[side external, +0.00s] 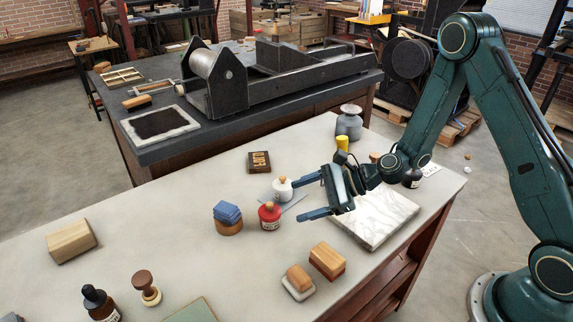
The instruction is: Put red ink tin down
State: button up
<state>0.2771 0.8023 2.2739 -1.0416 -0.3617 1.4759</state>
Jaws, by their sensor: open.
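The red ink tin (269,216) stands upright on the pale bench top (170,255). Nothing shows held between the fingers.
A white knobbed jar (283,188) stands close behind the tin. Wooden blocks (327,261) lie in front, and a marble slab (374,217) lies under my arm. The bench's left middle is clear.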

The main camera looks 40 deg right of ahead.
jog(key=s+d+r+n+g+h, duration=0.1)
jog(key=s+r+n+g+h, duration=0.25)
jog(key=s+r+n, duration=0.8)
jog(key=s+d+r+n+h, duration=0.3)
jog(key=s+d+r+n, duration=0.1)
jog(key=s, duration=0.4)
jog(key=s+d+r+n+h, duration=0.3)
jog(key=s+r+n, duration=0.3)
jog(key=s, duration=0.2)
jog(key=shift+d+r+t, duration=0.25)
jog(key=shift+d+t, duration=0.2)
jog(key=shift+d, duration=0.3)
jog(key=shift+o, duration=0.4)
jog(key=shift+n, duration=0.25)
jog(key=shift+w, duration=0.1)
